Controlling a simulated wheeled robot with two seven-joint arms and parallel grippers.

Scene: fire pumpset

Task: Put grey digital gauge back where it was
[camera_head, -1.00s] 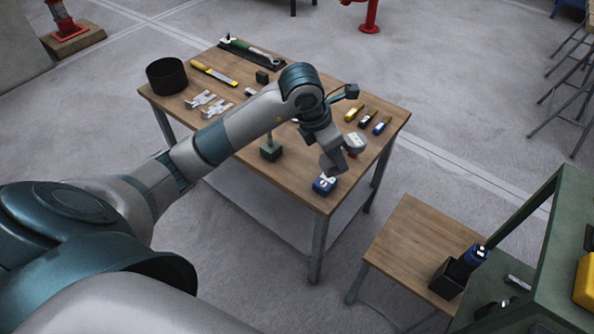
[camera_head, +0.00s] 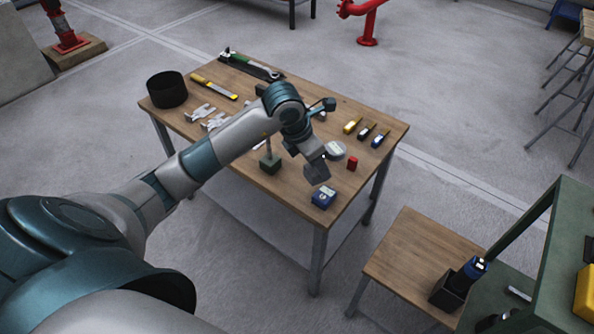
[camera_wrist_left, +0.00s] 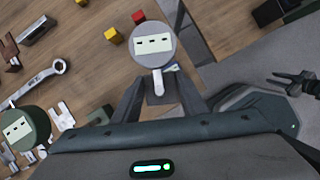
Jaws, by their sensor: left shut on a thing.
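The grey digital gauge (camera_head: 334,150) is a round disc with a pale display. In the left wrist view the gauge (camera_wrist_left: 153,42) faces the camera, and its white stem (camera_wrist_left: 158,82) runs down between the fingers. My left gripper (camera_head: 318,171) is shut on this stem and holds the gauge over the right part of the wooden table (camera_head: 225,150). A second gauge, round and green (camera_wrist_left: 22,130), shows at the lower left of the wrist view.
A blue box (camera_head: 323,198) sits near the front corner, and a red block (camera_head: 352,163) is beside the gauge. A black bin (camera_head: 167,90) and tools fill the left and back. A smaller table (camera_head: 415,250) stands at right.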

